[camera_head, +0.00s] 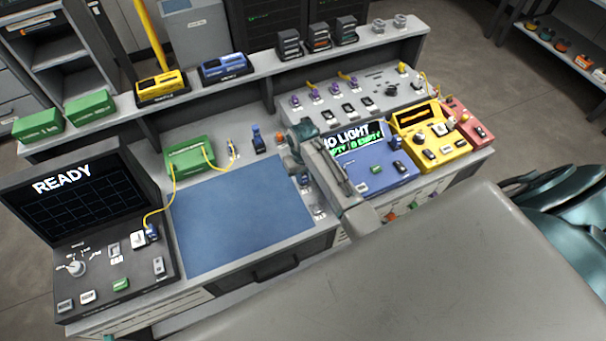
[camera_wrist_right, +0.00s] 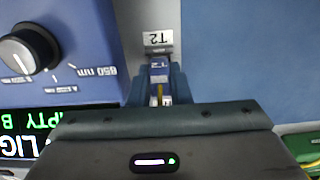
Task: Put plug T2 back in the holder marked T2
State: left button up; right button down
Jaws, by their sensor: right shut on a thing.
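My right gripper (camera_wrist_right: 158,85) is shut on plug T2 (camera_wrist_right: 159,72), a small blue plug with a T2 label, held between its two dark teal fingers. The grey label plate marked T2 (camera_wrist_right: 158,38) sits just ahead of the plug, upside down in the wrist view. The holder itself is mostly hidden by the plug and fingers, and I cannot tell whether the plug is seated in it. My left gripper is not in view.
The blue meter (camera_head: 375,175) with its lit display stands close right of the gripper. The blue mat (camera_head: 240,215) is clear. Left of the gripper stand a blue plug (camera_head: 257,141) and a green box (camera_head: 190,155) with yellow fibre. A black READY unit (camera_head: 75,200) stands left.

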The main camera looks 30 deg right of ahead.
jog(key=shift+f, duration=0.4)
jog(key=c, duration=1.3)
grip_release()
jog(key=shift+o, duration=0.2)
notch_tip(320, 180, up, 10)
jog(key=b, duration=0.3)
jog(key=shift+r, duration=0.45)
